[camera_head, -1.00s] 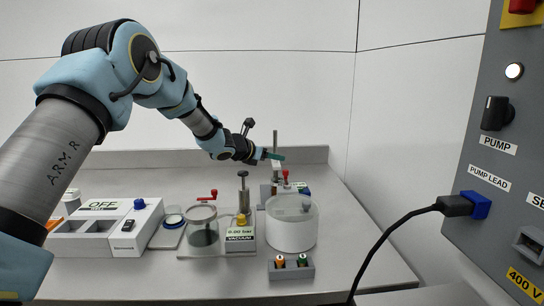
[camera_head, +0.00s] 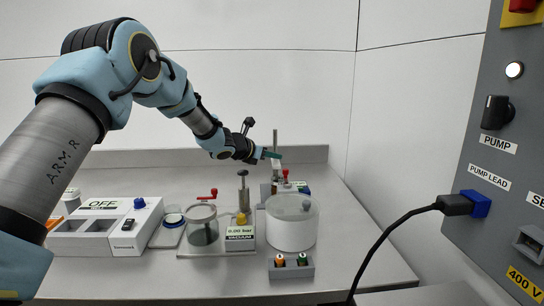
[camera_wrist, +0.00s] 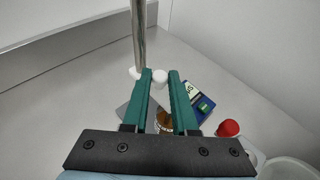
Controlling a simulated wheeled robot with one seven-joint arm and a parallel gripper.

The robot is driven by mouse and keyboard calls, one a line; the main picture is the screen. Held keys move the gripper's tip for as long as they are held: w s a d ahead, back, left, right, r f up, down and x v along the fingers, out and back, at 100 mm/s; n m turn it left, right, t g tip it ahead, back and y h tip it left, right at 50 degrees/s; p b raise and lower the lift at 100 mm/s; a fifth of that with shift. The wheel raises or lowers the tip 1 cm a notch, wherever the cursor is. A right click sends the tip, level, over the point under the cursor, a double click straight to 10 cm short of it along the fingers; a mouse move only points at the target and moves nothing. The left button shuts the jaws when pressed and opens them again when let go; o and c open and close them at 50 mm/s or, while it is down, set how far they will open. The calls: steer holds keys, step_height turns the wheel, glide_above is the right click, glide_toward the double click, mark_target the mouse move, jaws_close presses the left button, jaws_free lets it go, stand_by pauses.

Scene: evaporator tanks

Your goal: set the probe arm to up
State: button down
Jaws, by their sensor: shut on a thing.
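My gripper (camera_head: 272,155) is at the back right of the bench, beside an upright metal post (camera_head: 275,137). In the wrist view its two green fingers (camera_wrist: 160,74) are close together, with a small white piece (camera_wrist: 160,77) between the tips. This piece looks like part of the probe arm, and my gripper is shut on it. The metal post (camera_wrist: 138,40) rises just left of the fingertips, with a white collar at its side. The fingers hide most of the probe arm, so its tilt is unclear.
A clear round tank (camera_head: 292,228) stands in front of the post. Left of it are a vacuum unit (camera_head: 240,236), a small glass jar (camera_head: 203,226) and a white box marked OFF (camera_head: 108,228). A small block with knobs (camera_head: 291,267) sits at the front. A grey pump panel (camera_head: 500,180) stands at right.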

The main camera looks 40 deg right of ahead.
stand_by(0.7)
step_height(320, 180, up, 8)
steer(key=p, duration=0.3)
steer(key=shift+w, duration=0.1)
steer(key=c, duration=0.7)
jaws_free()
steer(key=shift+f, duration=0.1)
steer(key=b+v, duration=0.3)
steer(key=v, duration=0.8)
